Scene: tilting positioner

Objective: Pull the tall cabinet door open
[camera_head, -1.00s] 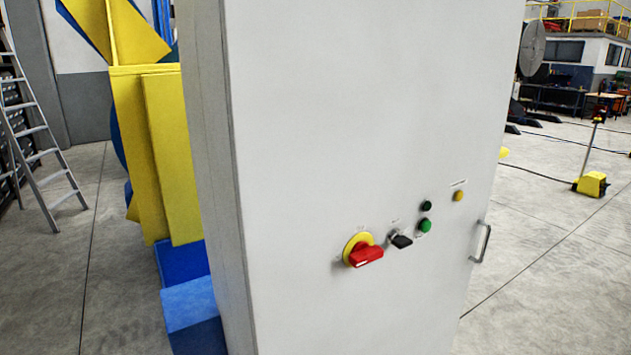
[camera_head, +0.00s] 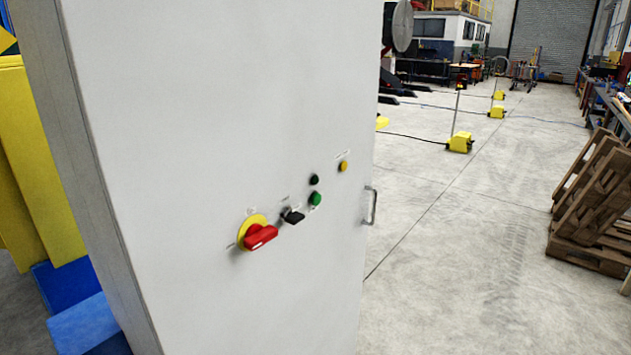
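The tall cabinet door (camera_head: 220,110) is a light grey panel filling the left and middle of the head view. It looks shut. A metal bar handle (camera_head: 371,206) sits at its right edge. The door carries a red rotary switch on a yellow disc (camera_head: 258,235), a black key-like switch (camera_head: 293,216), a green button (camera_head: 315,199), a dark button (camera_head: 314,180) and a yellow button (camera_head: 343,167). Neither of my grippers shows in the view.
Open concrete floor (camera_head: 470,270) lies right of the cabinet. Wooden pallets (camera_head: 595,215) are stacked at the right edge. Yellow-based posts (camera_head: 460,142) and cables stand farther back. Yellow and blue machine parts (camera_head: 85,325) are beside the cabinet at left.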

